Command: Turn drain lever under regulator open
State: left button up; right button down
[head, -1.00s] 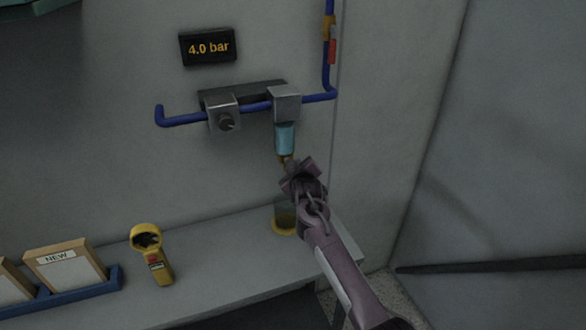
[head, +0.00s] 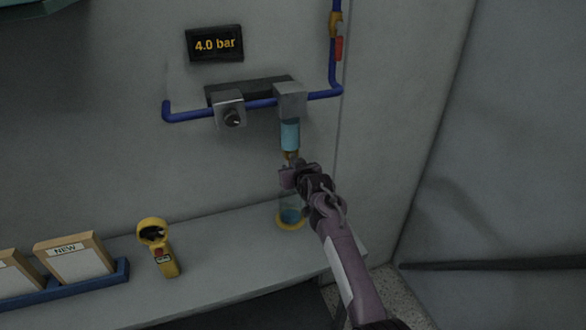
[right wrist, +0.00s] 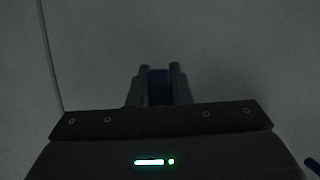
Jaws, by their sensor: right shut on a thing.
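The regulator (head: 290,100) is a grey block on the blue pipe, with a light-blue bowl (head: 290,134) below it and a brass-coloured drain fitting (head: 291,155) at the bowl's foot. My right gripper (head: 290,172) is just under this fitting, shut on the drain lever, which its jaws mostly hide. In the right wrist view the two fingers (right wrist: 158,85) stand close together with a dark blue piece between them. A clear cup with a yellow base (head: 290,226) stands on the shelf below and shows blue at its bottom. My left gripper is out of view.
A display (head: 214,44) reads 4.0 bar. A knob (head: 232,118) sits left of the regulator. A yellow handheld device (head: 159,248) and framed cards in a blue rack (head: 90,285) stand on the shelf (head: 220,258). A red-handled valve (head: 339,48) is up right.

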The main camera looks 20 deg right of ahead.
jog(key=shift+f, duration=0.1)
dwell(0.3)
jog(key=c, duration=1.3)
grip_release()
jog(key=shift+b+v, duration=0.75)
jog(key=shift+v, duration=3.15)
